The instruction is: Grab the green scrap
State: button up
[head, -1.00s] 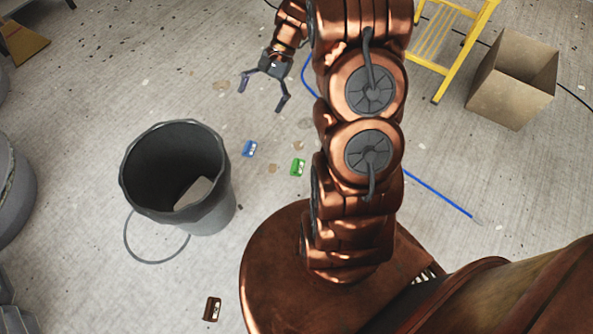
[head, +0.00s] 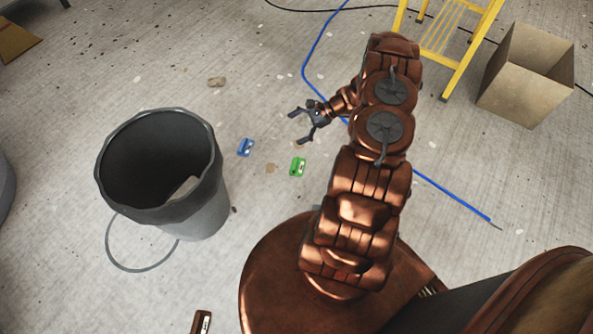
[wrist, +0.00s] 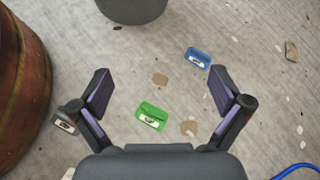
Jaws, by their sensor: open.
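The green scrap (head: 297,167) lies flat on the grey floor, to the right of the bucket. My gripper (head: 303,127) is open and empty, above the floor and a little beyond the scrap in the head view. In the wrist view the green scrap (wrist: 151,116) shows between the two spread fingers (wrist: 167,90), nearer the left one and apart from both. Its whole top face is visible there, with a pale label on it.
A blue scrap (head: 245,147) lies close by, left of the green one. A dark bucket (head: 207,205) holding a pale piece stands at left. A brown scrap (head: 201,322) lies at the bottom edge. A blue cable (head: 450,192), cardboard box (head: 515,95) and yellow ladder (head: 452,85) are at right.

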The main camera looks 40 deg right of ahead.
aim_at(297, 163)
jog(key=s+d+f+m+t+b, duration=0.1)
jog(key=f+m+b, duration=0.1)
jog(key=f, duration=0.6)
jog(key=s+d+f+m+t+h+b, duration=0.1)
jog(key=d+f+m+t+b, duration=0.1)
jog(key=f, duration=0.6)
jog(key=s+d+f+m+t+b, duration=0.2)
jog(key=f+m+b, duration=0.1)
jog(key=f, duration=0.5)
jog(key=shift+d+h+b, duration=0.15)
jog(key=shift+h+b, duration=0.2)
jog(key=shift+h, duration=0.05)
jog(key=shift+w+f, duration=0.2)
jog(key=shift+f, duration=0.25)
jog(key=shift+b+x, duration=1.7)
jog(key=shift+x, duration=1.35)
jog(key=shift+w+a+f, duration=0.15)
jog(key=shift+w+a, duration=0.25)
jog(key=shift+w, duration=0.1)
jog(key=shift+c, duration=0.4)
jog(key=c, duration=0.8)
